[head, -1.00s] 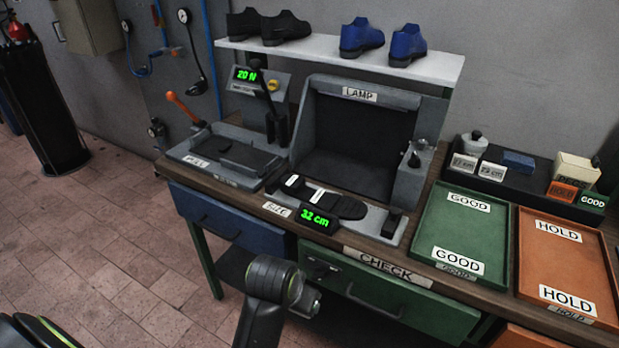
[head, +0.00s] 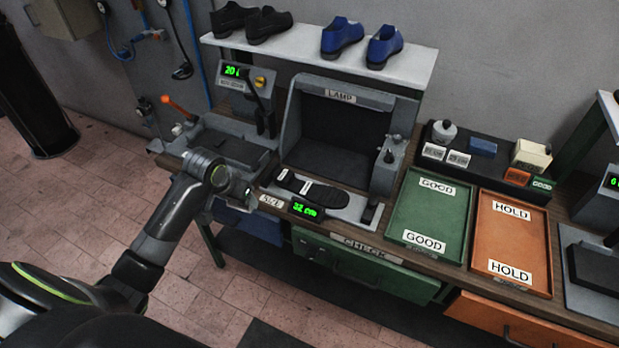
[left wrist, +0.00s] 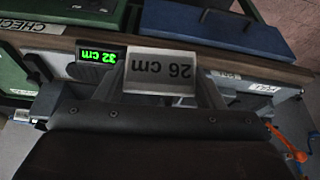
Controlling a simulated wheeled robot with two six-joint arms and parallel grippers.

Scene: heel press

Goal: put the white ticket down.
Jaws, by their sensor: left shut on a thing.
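The white ticket (left wrist: 160,70), marked "26 cm", appears upside down in the left wrist view, between my left gripper's fingers (left wrist: 162,85). My left gripper (head: 246,192) is shut on it. In the head view the gripper is at the bench's front edge, left of the size gauge and close to the SIZE label (head: 272,200). The ticket cannot be made out clearly there. I cannot tell whether it touches the bench. The gauge's green "32 cm" display (head: 305,210) is just right of the gripper. My right gripper is not in view.
The dark sole-shaped gauge (head: 310,188) lies before the lamp box (head: 340,125). The press (head: 225,150) stands left. The green GOOD tray (head: 432,215) and orange HOLD tray (head: 508,240) are empty, at right. A dark rack (head: 490,172) behind them holds small blocks and tickets.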

